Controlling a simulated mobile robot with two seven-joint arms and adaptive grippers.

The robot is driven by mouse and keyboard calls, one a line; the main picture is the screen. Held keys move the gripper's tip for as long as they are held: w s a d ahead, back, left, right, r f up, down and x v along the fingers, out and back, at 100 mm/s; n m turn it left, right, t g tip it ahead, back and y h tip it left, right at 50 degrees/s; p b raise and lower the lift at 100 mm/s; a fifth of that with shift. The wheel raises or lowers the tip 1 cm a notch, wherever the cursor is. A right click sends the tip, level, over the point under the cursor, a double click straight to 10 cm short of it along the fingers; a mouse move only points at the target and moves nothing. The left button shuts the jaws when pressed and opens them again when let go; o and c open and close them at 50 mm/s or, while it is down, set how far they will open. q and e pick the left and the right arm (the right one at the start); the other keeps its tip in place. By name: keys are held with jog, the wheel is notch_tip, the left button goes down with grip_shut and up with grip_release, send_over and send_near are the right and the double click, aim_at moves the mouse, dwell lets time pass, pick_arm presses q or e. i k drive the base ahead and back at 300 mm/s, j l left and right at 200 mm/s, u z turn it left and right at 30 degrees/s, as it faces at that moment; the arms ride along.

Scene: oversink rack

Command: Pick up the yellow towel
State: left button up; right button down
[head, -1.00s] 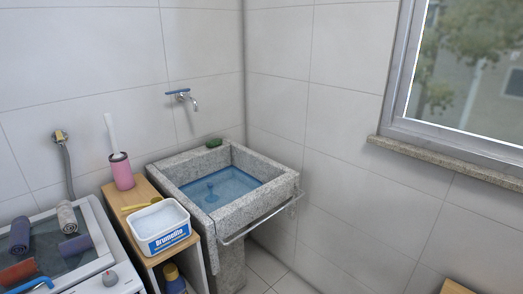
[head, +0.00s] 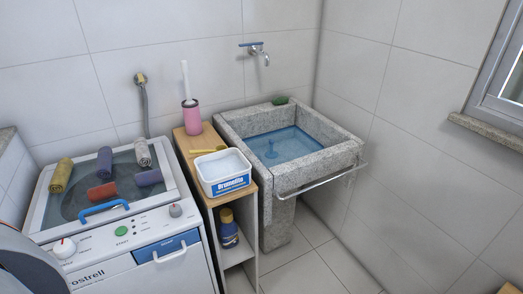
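The yellow towel (head: 62,176) is a small mustard-yellow roll. It lies at the left side of the washing machine's dark glass lid (head: 120,205), apart from the other rolls. Several other rolled towels lie on the same lid: a dark blue one (head: 104,161), a light grey one (head: 143,153), a purple one (head: 149,177) and a rust-red one (head: 102,192). Neither gripper is in view.
The washing machine (head: 135,262) has a blue handle at its lid's front. To its right stands a wooden shelf (head: 203,146) with a white Brumelito tub (head: 223,173) and a pink brush holder (head: 192,118). A stone sink (head: 287,181) holds water. Tiled floor (head: 315,265) is clear.

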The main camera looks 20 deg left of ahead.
aim_at(60, 181)
jog(key=u, duration=2.05)
